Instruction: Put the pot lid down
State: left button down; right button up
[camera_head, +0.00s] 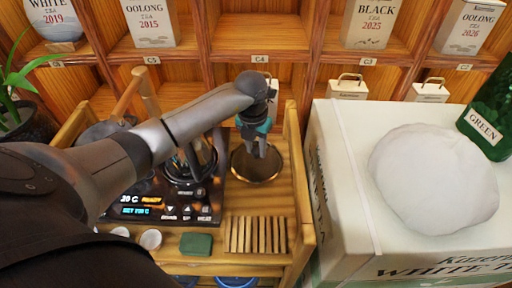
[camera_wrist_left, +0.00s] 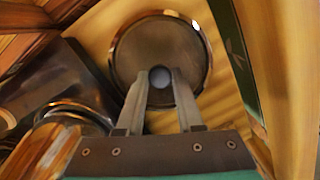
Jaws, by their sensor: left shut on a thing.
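The pot lid (camera_head: 262,174) is a round dark disc with a shiny metal rim, over the wooden tray table (camera_head: 231,202), right of the heater. My left gripper (camera_head: 258,152) comes down over it from above. In the left wrist view the fingers (camera_wrist_left: 161,88) are shut on the round knob at the middle of the lid (camera_wrist_left: 187,50). The lid looks about level; I cannot tell whether it touches the wood. The pot (camera_head: 205,170) stands on the heater, partly hidden by my left arm; its rim (camera_wrist_left: 72,112) shows in the left wrist view. My right gripper is out of view.
A slatted wooden rack (camera_head: 257,235) and a green block (camera_head: 196,244) lie in front of the lid. The heater (camera_head: 160,207) has a lit display. A white box (camera_head: 345,215) stands right, bearing a white round bundle (camera_head: 433,178). Shelves with tea packages are behind.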

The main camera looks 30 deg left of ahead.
aim_at(254, 162)
pick_arm(q)
jog(key=shift+f, duration=0.15)
jog(key=c, duration=0.5)
grip_release()
jog(key=shift+c, duration=0.2)
jog(key=shift+r, duration=0.5)
notch_tip(254, 162, up, 11)
jog(key=s+p, duration=0.1)
jog(key=p, duration=0.1)
jog(key=shift+s+r, duration=0.2)
jog(key=shift+d+f, duration=0.1)
